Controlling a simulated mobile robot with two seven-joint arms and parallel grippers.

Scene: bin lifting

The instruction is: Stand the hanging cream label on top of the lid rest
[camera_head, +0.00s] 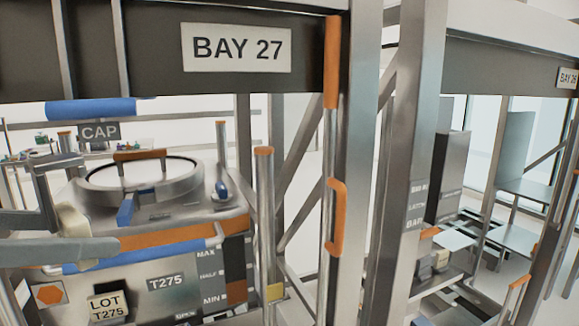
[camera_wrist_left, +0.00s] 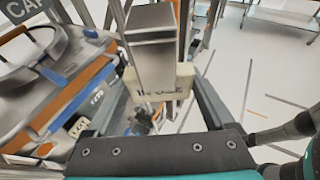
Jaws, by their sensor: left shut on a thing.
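My left gripper (camera_head: 66,216) comes in from the left and is shut on a cream piece (camera_head: 75,222), in front of the bin. In the left wrist view this cream piece (camera_wrist_left: 160,86) carries dark print that I cannot read, and a steel bar (camera_wrist_left: 150,45) covers part of it. Another cream label (camera_head: 108,305) reading LOT T275 is on the bin's front, apart from the gripper; it also shows in the left wrist view (camera_wrist_left: 78,128). I cannot tell for sure which part is the lid rest. My right gripper is not in view.
The steel bin (camera_head: 185,210) has a round lid (camera_head: 140,177) with an orange handle and blue latches. An orange-capped post (camera_head: 264,190) stands right of it. A thick frame upright (camera_head: 405,150) and a black BAY 27 beam (camera_head: 150,45) bound the space. Open floor shows in the left wrist view.

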